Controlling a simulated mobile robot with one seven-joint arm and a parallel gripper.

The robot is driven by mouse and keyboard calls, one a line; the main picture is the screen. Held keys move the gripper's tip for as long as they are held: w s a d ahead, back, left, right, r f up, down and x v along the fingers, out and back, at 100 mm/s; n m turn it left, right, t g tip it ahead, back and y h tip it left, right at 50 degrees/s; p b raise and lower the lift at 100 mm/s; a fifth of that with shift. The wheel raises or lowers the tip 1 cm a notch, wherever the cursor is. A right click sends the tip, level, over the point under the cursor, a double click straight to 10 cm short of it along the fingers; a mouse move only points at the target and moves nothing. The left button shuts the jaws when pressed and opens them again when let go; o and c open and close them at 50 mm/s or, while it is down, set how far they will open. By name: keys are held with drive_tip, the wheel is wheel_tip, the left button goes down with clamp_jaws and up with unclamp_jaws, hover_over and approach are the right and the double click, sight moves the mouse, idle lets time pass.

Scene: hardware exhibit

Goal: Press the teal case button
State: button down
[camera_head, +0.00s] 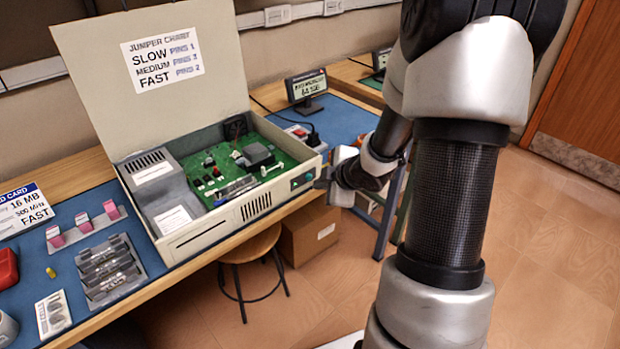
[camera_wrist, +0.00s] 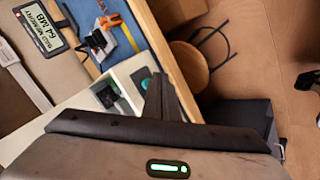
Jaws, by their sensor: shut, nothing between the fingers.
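The beige computer case (camera_head: 235,212) stands on the blue-matted bench with its lid raised and its green circuit board exposed. The teal button (camera_head: 302,180) is on a dark panel at the right end of its front face. My gripper (camera_head: 322,179) is just right of that panel, its fingers pointing at the case. In the wrist view, my shut, empty fingers (camera_wrist: 161,82) stick up beside a teal patch (camera_wrist: 146,80), probably the button, and partly cover it. I cannot tell whether the fingertips touch the button.
A small display (camera_head: 306,88) stands behind the case. Left of the case lie a rack of modules (camera_head: 108,270) and a card sign (camera_head: 24,208). A stool (camera_head: 252,246) and cardboard box (camera_head: 308,232) are below the bench. Open floor lies to the right.

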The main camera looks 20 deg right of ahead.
drive_tip(key=shift+w, duration=0.15)
drive_tip(key=shift+w+a, duration=0.15)
drive_tip(key=shift+w, duration=0.15)
drive_tip(key=shift+w+a, duration=0.15)
drive_tip(key=shift+w, duration=0.25)
idle(1.1)
drive_tip(key=shift+s, duration=0.1)
drive_tip(key=shift+s+d, duration=0.3)
drive_tip(key=shift+s, duration=0.45)
drive_tip(key=s, duration=0.1)
drive_tip(key=s+d, duration=0.1)
drive_tip(key=s, duration=0.2)
drive_tip(key=shift+s+d+p, duration=0.35)
idle(0.6)
